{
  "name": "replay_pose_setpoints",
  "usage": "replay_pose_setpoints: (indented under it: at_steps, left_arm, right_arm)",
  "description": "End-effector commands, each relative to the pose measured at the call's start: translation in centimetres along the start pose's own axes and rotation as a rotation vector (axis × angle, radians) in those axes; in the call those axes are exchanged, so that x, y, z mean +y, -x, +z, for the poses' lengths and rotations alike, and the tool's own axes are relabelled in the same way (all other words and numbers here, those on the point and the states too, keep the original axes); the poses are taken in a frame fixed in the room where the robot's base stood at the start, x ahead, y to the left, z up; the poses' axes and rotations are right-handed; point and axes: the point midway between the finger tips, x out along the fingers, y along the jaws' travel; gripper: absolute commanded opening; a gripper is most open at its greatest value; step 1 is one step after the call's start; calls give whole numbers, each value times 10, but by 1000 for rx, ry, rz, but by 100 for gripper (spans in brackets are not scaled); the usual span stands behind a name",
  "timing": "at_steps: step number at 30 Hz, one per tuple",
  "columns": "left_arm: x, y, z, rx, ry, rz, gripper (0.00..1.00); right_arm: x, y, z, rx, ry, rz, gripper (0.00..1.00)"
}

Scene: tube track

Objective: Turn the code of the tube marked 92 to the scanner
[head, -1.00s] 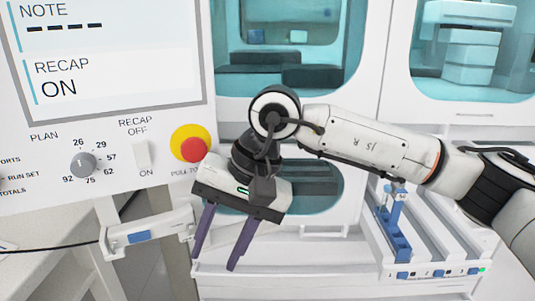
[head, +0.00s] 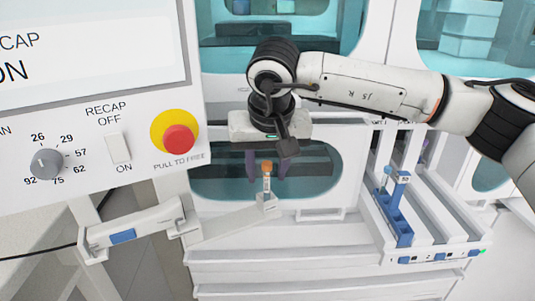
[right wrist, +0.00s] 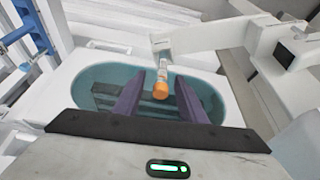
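A small clear tube with an orange cap (head: 267,181) stands upright in a white holder (head: 267,204) on a pale arm. No number is legible on it. My right gripper (head: 267,172) is open, with purple fingers pointing down just behind the tube in the head view. In the right wrist view the orange cap (right wrist: 160,89) shows between the open fingers (right wrist: 158,82), without visible contact. A white housing with a dark window (right wrist: 292,50) stands to the right there; whether it is the scanner I cannot tell. My left gripper is not in view.
A control panel (head: 70,150) with a dial, a switch and a red button (head: 179,139) fills the left. A white rack (head: 440,215) with blue holders (head: 396,215) stands at right. A white unit with a blue panel (head: 122,236) is at lower left. Windowed cabinets stand behind.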

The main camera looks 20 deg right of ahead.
Motion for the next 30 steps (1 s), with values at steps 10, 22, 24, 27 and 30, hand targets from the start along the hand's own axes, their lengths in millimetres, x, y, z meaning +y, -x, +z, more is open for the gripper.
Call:
replay_pose_setpoints:
  at_steps: [10, 22, 24, 27, 30]
  left_arm:
    - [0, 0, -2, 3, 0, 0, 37]
    - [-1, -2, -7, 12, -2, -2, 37]
    - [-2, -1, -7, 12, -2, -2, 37]
    - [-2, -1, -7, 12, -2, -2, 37]
    - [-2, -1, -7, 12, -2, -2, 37]
  right_arm:
    - [0, -22, 0, 1, -2, -1, 38]
    - [0, -22, 0, 0, -2, -2, 2]
    - [0, -22, 0, 0, -2, -1, 0]
    - [0, -22, 0, 0, -2, -2, 13]
    - [0, -22, 0, 1, -2, -2, 2]
